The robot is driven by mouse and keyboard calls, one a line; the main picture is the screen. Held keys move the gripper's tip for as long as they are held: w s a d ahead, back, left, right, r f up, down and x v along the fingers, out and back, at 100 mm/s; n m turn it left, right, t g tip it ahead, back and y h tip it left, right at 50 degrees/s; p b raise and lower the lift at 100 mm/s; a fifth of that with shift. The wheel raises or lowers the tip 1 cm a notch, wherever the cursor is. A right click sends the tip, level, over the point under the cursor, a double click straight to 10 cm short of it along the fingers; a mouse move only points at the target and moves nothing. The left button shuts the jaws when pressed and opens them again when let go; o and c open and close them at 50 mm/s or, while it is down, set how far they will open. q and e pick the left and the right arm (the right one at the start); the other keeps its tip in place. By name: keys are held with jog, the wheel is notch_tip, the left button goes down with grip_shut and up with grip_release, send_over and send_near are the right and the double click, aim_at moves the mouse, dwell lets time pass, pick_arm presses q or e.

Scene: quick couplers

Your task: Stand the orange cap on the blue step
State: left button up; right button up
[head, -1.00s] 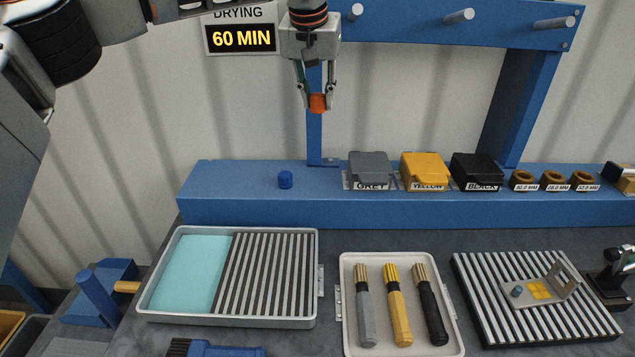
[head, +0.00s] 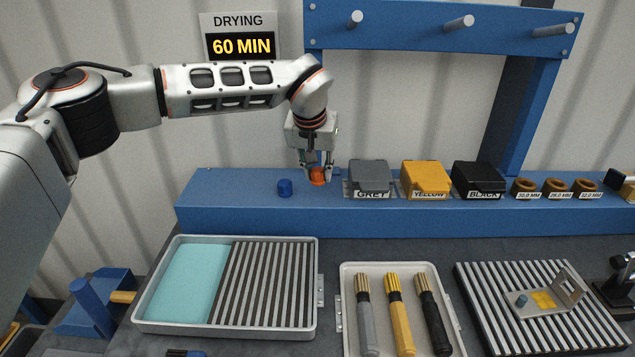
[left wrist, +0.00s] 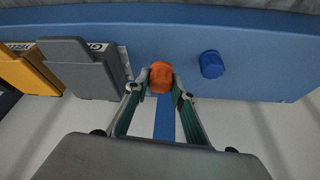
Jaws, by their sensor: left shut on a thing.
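The orange cap (head: 318,177) is between the fingers of my left gripper (head: 316,173), low at the blue step (head: 240,209), between the blue cap and the grey box. My left gripper is shut on it. In the left wrist view the orange cap (left wrist: 161,76) sits between the fingertips (left wrist: 161,92), with the blue step (left wrist: 260,50) behind it. I cannot tell whether the cap touches the step's top. The blue cap (head: 285,187) stands on the step to the left, apart from the gripper; it also shows in the left wrist view (left wrist: 211,64). My right gripper is not in view.
Grey (head: 370,177), yellow (head: 426,177) and black (head: 479,177) lidded boxes stand on the step, the grey one close to the gripper. Brown rings (head: 556,187) stand farther right. A blue frame with pegs (head: 440,23) rises behind. Trays (head: 318,298) lie in front.

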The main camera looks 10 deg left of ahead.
aim_at(316, 176)
pick_arm(q)
jog(key=shift+f, duration=1.65)
jog(key=shift+f, duration=0.15)
jog(key=o, duration=0.9)
jog(key=v, duration=1.2)
